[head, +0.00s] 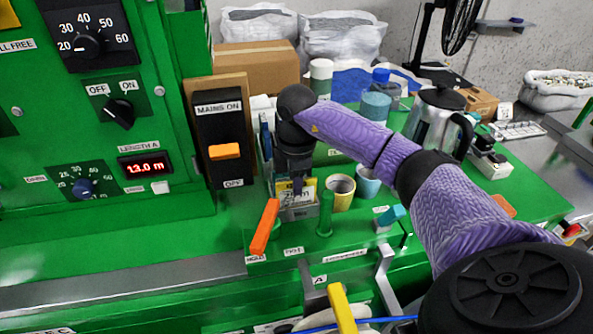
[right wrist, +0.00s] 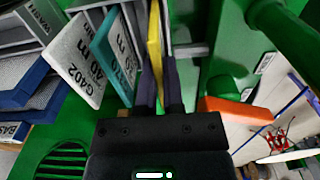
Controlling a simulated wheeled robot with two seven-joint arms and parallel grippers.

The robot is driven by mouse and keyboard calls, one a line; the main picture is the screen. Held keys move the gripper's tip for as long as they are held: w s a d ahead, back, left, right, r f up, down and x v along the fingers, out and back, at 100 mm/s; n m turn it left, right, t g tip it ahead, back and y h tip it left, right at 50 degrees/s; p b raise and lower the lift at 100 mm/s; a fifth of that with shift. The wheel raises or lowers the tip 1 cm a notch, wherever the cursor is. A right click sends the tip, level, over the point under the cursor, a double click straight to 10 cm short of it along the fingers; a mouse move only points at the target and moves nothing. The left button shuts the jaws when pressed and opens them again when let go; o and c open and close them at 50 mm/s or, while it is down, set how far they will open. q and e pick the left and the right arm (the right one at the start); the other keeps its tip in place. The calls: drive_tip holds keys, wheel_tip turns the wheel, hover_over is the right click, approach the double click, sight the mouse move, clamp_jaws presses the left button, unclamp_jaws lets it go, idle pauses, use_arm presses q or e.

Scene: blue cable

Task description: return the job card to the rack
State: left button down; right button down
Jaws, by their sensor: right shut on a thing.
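The yellow job card (right wrist: 154,42) stands on edge between the fingers of my right gripper (right wrist: 160,82) in the right wrist view. In the head view my right gripper (head: 297,184) points down at the grey rack (head: 300,213), with a yellow card face (head: 285,188) beside its fingers. The rack's grey dividers (right wrist: 194,50) show close beside the held card, which appears to be at a slot; its depth is hidden. A white card (right wrist: 77,62) marked G402 and a teal card (right wrist: 114,58) stand to its left. My left gripper is not in view.
An orange lever (head: 265,227) and a green post (head: 325,214) stand just in front of the rack.

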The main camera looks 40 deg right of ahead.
drive_tip(key=shift+f, duration=0.2)
drive_tip(key=c, duration=0.9)
unclamp_jaws()
drive_tip(key=shift+o, duration=1.1)
wheel_tip(320, 180, up, 9)
drive_tip(key=shift+r+p, duration=0.15)
drive_tip(key=shift+p, duration=0.65)
drive_tip(key=shift+r, duration=0.35)
drive_tip(key=shift+f, duration=0.1)
